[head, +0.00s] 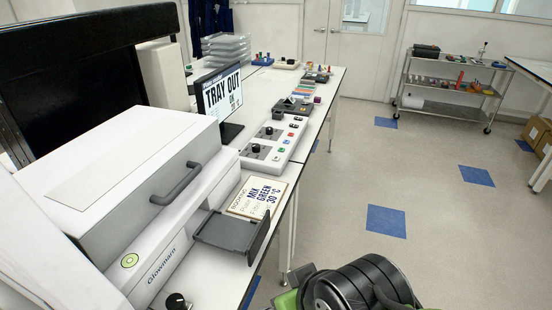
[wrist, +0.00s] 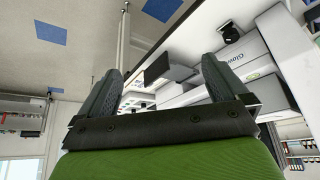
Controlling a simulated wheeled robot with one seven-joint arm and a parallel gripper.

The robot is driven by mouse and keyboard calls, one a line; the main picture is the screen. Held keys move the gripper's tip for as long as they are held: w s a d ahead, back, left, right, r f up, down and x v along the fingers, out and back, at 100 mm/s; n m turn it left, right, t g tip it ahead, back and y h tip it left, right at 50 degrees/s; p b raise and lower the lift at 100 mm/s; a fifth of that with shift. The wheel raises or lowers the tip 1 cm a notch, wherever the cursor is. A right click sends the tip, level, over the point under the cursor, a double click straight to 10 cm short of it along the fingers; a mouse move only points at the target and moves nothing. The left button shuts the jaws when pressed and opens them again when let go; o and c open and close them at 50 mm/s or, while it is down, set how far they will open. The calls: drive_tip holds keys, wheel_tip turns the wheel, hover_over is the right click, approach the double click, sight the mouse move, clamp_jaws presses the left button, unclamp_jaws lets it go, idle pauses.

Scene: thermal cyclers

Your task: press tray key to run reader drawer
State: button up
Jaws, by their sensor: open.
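The white reader (head: 130,190) has a grey handle and a round green-ringed button (head: 130,261) on its front. Its dark drawer (head: 230,232) stands out from the front, and no plate shows on it. A screen (head: 222,98) reads "TRAY OUT". A white key panel (head: 274,145) with black knobs and small coloured keys lies beyond the drawer. I cannot read which key is marked tray. My gripper (wrist: 162,72) is open and empty in the wrist view. The drawer (wrist: 170,66) and reader (wrist: 246,62) show beyond its fingers, apart from them.
A black knob (head: 177,302) is near the reader's front. Small devices and racks line the bench (head: 252,88) behind. The floor (head: 350,165) to the right is open; a cart (head: 450,88) stands far back.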

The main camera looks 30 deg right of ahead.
clamp_jaws()
idle(0.5)
idle(1.1)
